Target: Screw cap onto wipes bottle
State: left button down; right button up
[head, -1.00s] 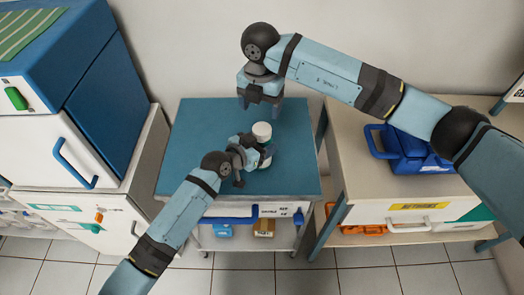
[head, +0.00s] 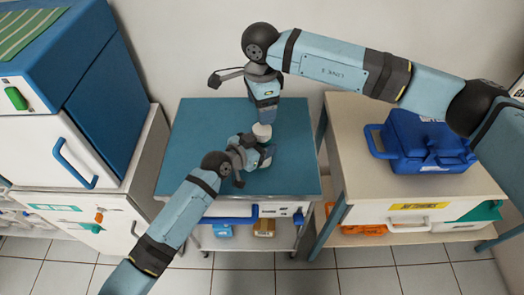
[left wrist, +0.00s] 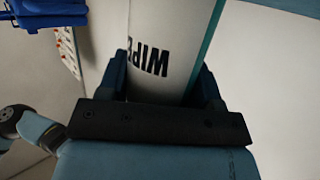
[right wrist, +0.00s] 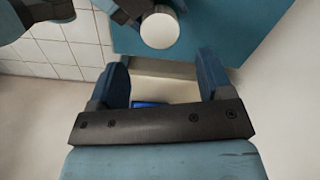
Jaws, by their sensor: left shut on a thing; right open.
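The white wipes bottle (left wrist: 150,55) with dark lettering stands upright between the fingers of my left gripper (head: 252,160), which is shut on its body over the blue table. A round white cap (head: 262,131) shows at the bottle's top. It also shows in the right wrist view (right wrist: 160,28), beyond the fingertips; its threads are hidden, so I cannot tell how tightly it sits. My right gripper (head: 265,114) is open and empty, close above and behind the cap. Most of the bottle is hidden by my left gripper in the head view.
The blue tabletop (head: 205,135) is clear around the bottle. A blue toolbox (head: 425,145) sits on the beige cabinet (head: 350,120) at the right. A blue and white cabinet (head: 60,110) stands at the left. The wall is close behind the table.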

aim_at(262, 128)
jog(key=n, duration=0.5)
jog(key=shift+d, duration=0.1)
jog(key=shift+f, duration=4.05)
jog(key=c, duration=0.9)
jog(key=shift+m, duration=1.6)
jog(key=o, duration=1)
jog(key=shift+c, duration=0.2)
